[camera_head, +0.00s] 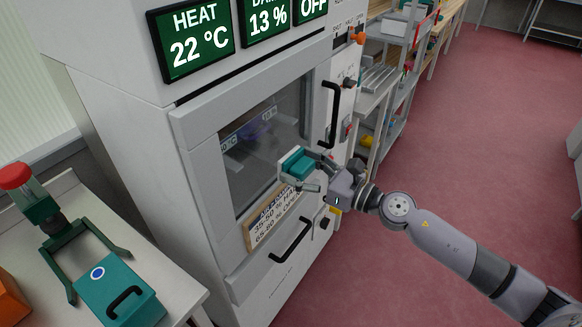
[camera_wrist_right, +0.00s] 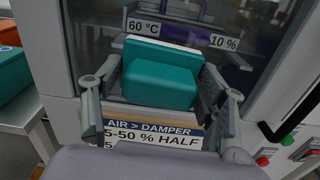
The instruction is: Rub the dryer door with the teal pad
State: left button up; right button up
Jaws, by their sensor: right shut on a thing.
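The teal pad (camera_head: 297,163) is a small block with a pale layer on its far side. My right gripper (camera_head: 308,172) is shut on it and holds it in front of the lower right part of the dryer door's window. In the right wrist view the pad (camera_wrist_right: 160,82) sits between the two fingers, its pale side towards the glass. I cannot tell whether it touches the door. The dryer door (camera_head: 205,130) is shut, with a grey frame, dark glass and a black handle (camera_head: 331,114) on its right. My left gripper is not in view.
A label plate (camera_head: 262,232) sits below the window, above a lower black handle (camera_head: 291,240). A side table (camera_head: 180,272) at the left bears a teal device with a red knob (camera_head: 15,175). Shelving stands beyond the dryer; the red floor at right is open.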

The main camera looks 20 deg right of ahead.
aim_at(310, 172)
jog(key=shift+s+d, duration=0.1)
jog(key=shift+s, duration=0.15)
jog(key=shift+s+d+f+b, duration=0.15)
jog(key=shift+s+d+b, duration=0.05)
jog(key=shift+b, duration=0.1)
jog(key=shift+b+v, duration=0.6)
jog(key=shift+v, duration=0.2)
jog(key=shift+s+d, duration=0.25)
jog(key=shift+s, duration=0.1)
jog(key=shift+w+r, duration=0.1)
jog(key=shift+r, duration=0.15)
